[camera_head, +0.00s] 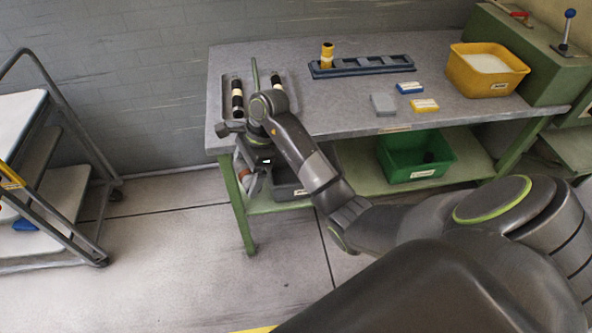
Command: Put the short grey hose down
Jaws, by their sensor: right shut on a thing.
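My right arm reaches in from the right to the left front corner of the table. My right gripper (252,180) hangs pointing down at the table's front edge, below the wrist. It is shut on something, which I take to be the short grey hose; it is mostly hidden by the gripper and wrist. A thin grey-green rod (255,73) shows above the wrist, between two dark banded rollers. I cannot tell whether it is part of the hose. My left gripper is not in view.
The grey table (340,125) has dark rollers (237,95) at its left. A slotted blue-grey rack (361,66) holds a yellow-and-black piece (327,55). Small boxes (384,104) and a yellow bin (487,70) stand rightward. A green bin (416,155) sits below. A trolley (50,150) stands left.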

